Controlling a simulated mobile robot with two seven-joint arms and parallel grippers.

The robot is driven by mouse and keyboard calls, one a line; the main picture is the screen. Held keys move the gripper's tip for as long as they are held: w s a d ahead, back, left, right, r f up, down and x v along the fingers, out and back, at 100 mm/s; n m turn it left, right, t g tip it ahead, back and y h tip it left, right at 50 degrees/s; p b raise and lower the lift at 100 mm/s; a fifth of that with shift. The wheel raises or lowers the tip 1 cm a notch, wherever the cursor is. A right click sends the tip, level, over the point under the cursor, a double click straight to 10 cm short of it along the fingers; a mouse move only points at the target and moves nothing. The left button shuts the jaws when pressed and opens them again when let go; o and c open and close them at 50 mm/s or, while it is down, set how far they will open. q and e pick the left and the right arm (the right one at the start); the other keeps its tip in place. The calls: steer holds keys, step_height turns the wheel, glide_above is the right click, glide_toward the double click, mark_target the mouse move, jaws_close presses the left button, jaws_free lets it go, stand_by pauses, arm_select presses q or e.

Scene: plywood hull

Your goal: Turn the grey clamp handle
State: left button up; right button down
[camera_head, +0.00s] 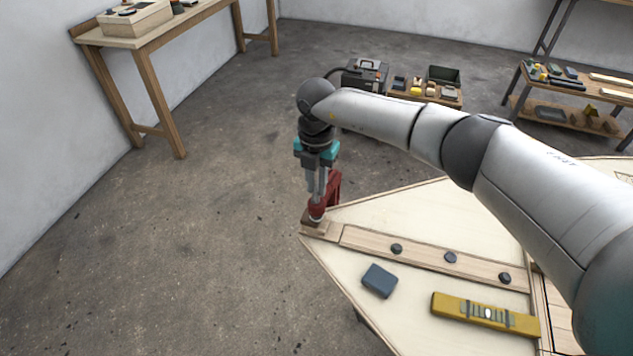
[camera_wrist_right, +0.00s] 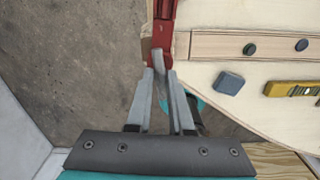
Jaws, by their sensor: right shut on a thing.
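In the head view the fingers and clamp mostly hide the handle. My left gripper is in neither view.
On the panel lie a wooden strip with dark knobs (camera_head: 450,257), a blue-grey block (camera_head: 379,281) and a yellow level (camera_head: 486,314). Open floor lies left of the panel. A workbench (camera_head: 150,40) stands at the back left, low tables with tools at the back right.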

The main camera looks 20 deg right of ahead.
mark_target(317, 189)
steer(key=c, duration=0.8)
jaws_free()
step_height(317, 189, up, 15)
steer(key=shift+r, duration=0.15)
